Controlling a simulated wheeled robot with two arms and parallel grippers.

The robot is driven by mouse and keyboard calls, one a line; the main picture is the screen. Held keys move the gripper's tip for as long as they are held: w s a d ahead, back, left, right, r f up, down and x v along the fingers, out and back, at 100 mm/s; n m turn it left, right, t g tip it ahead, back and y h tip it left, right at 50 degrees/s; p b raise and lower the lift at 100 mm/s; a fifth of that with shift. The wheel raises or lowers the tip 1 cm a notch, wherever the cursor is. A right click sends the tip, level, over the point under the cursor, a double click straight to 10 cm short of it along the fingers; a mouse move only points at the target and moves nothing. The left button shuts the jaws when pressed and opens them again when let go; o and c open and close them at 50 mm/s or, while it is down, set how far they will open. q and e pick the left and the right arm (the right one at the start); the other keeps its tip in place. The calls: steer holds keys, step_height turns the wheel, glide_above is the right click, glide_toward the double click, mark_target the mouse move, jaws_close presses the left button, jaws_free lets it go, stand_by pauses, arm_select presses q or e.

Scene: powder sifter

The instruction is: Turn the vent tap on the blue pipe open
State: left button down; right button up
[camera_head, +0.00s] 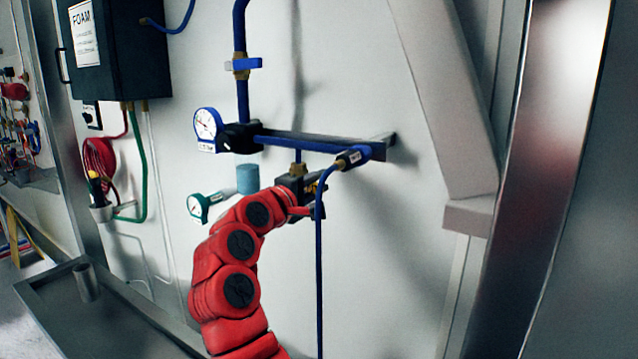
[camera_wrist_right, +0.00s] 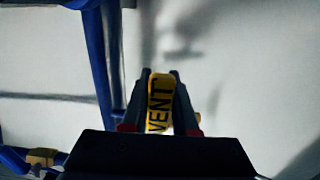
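The blue pipe (camera_head: 300,144) runs level along a metal bracket on the white wall in the head view. A short brass stub (camera_head: 298,157) hangs from it, down to where my right gripper (camera_head: 312,187) is. The vent tap's yellow handle, marked VENT (camera_wrist_right: 160,103), stands between the two dark fingers of my right gripper (camera_wrist_right: 161,85) in the wrist view. The fingers touch it on both sides and look shut on it. In the head view the gripper hides most of the tap. My left gripper is not in view.
A blue hose (camera_head: 319,270) hangs close beside my right gripper. A teal gauge (camera_head: 198,206) and blue cylinder (camera_head: 247,180) sit left of the gripper.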

jaws_close()
stand_by(1.0)
